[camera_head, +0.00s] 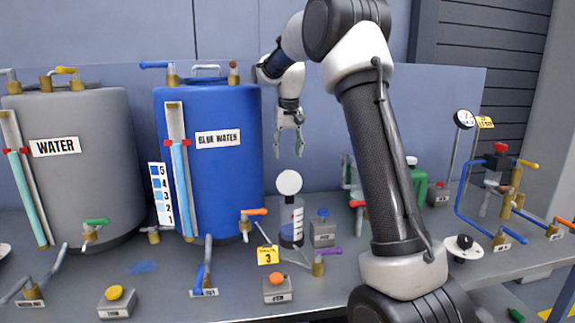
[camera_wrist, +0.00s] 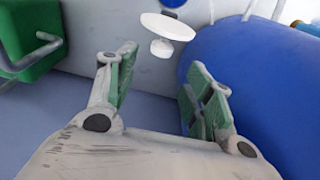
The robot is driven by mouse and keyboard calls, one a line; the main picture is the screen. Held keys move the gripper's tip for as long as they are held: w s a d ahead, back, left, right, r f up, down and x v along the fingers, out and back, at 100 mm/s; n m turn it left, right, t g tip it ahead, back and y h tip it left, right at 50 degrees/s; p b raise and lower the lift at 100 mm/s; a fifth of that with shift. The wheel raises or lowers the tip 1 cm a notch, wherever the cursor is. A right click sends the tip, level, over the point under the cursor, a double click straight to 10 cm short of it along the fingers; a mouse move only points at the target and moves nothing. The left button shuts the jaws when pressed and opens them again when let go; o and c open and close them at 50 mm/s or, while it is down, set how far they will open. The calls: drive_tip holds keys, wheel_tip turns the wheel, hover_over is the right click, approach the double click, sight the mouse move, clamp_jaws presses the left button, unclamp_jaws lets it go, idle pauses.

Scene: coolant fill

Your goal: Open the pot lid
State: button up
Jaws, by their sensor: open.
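My gripper (camera_head: 288,147) points down with its two fingers apart and nothing between them. It hangs just right of the blue tank, above a round white lid (camera_head: 289,182) in the head view. The lid appears upright, its face toward the head camera, above a small clear pot (camera_head: 290,222) with level marks. In the wrist view the white lid (camera_wrist: 165,26) and a small white knob (camera_wrist: 161,48) lie beyond the open fingers of my gripper (camera_wrist: 163,88), apart from them. The pot's mouth is not clearly visible.
The blue tank (camera_head: 225,175) stands close left of my gripper, with a grey tank (camera_head: 100,170) farther left. An orange-handled tap (camera_head: 250,213), a purple-handled valve (camera_head: 320,262) and a blue-button box (camera_head: 322,230) surround the pot. A green container (camera_head: 419,184) is to the right, partly behind my arm.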

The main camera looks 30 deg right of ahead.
drive_tip(key=r, duration=0.4)
drive_tip(key=shift+s, duration=0.2)
drive_tip(key=s+f+n, duration=0.1)
drive_tip(key=s+f, duration=0.3)
drive_tip(key=f, duration=0.1)
drive_tip(key=s+a+n+t, duration=0.1)
drive_tip(key=s+a, duration=0.1)
drive_tip(key=s, duration=1.5)
drive_tip(key=s+a+n+t, duration=0.1)
drive_tip(key=s+t, duration=0.1)
drive_tip(key=s, duration=1.6)
drive_tip(key=shift+a+r, duration=0.15)
drive_tip(key=shift+a, duration=0.2)
